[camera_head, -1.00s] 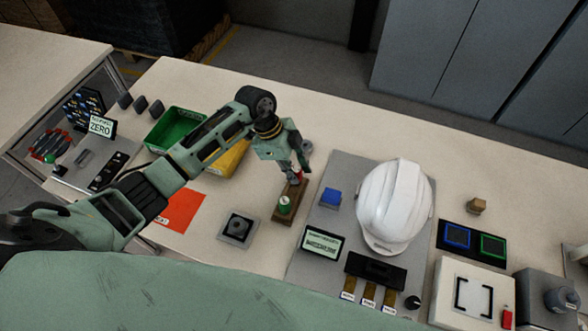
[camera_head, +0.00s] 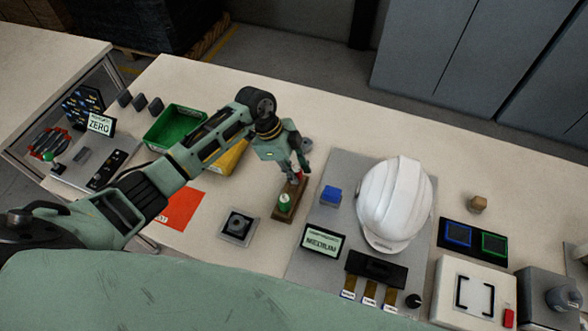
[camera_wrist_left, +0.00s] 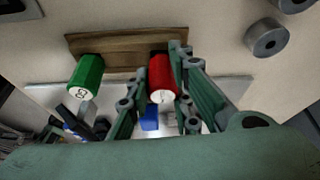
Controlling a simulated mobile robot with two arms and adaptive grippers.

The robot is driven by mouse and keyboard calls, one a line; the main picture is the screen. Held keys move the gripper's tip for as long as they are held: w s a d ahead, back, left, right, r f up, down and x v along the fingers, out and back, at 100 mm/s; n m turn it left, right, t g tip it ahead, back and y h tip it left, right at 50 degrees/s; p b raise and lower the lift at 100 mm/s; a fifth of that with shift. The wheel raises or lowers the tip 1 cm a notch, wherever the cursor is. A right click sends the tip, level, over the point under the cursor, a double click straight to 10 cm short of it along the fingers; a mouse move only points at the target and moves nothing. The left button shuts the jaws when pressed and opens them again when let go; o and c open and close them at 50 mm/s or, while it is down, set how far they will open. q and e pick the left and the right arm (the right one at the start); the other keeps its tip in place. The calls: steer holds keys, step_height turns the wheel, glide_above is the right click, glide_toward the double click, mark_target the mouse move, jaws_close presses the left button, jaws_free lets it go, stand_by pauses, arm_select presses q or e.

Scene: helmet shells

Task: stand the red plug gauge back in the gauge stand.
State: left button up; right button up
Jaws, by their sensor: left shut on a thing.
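The gauge stand (camera_head: 280,214) is a brown wooden block on the bench; it also shows in the left wrist view (camera_wrist_left: 120,44). A green plug gauge (camera_wrist_left: 88,75) stands upright in one end of it. My left gripper (camera_head: 296,176) is over the far end of the stand. It is shut on the red plug gauge (camera_wrist_left: 161,80), which is between its fingers in the left wrist view. The red gauge's lower end is at a dark spot on the stand; I cannot tell how deep it sits. My right gripper is not in view.
A grey mat (camera_head: 308,262) with a white helmet (camera_head: 394,205) and a blue block (camera_head: 331,195) lies right of the stand. A grey square fixture (camera_head: 238,227) stands to its left. Green (camera_head: 172,128) and yellow (camera_head: 232,158) bins are farther left, near my left arm.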

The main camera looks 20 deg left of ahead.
arm_select(q)
steer(key=shift+f, duration=0.4)
stand_by(0.7)
steer(key=o, duration=1.1)
steer(key=shift+c, duration=0.2)
steer(key=v, duration=1.2)
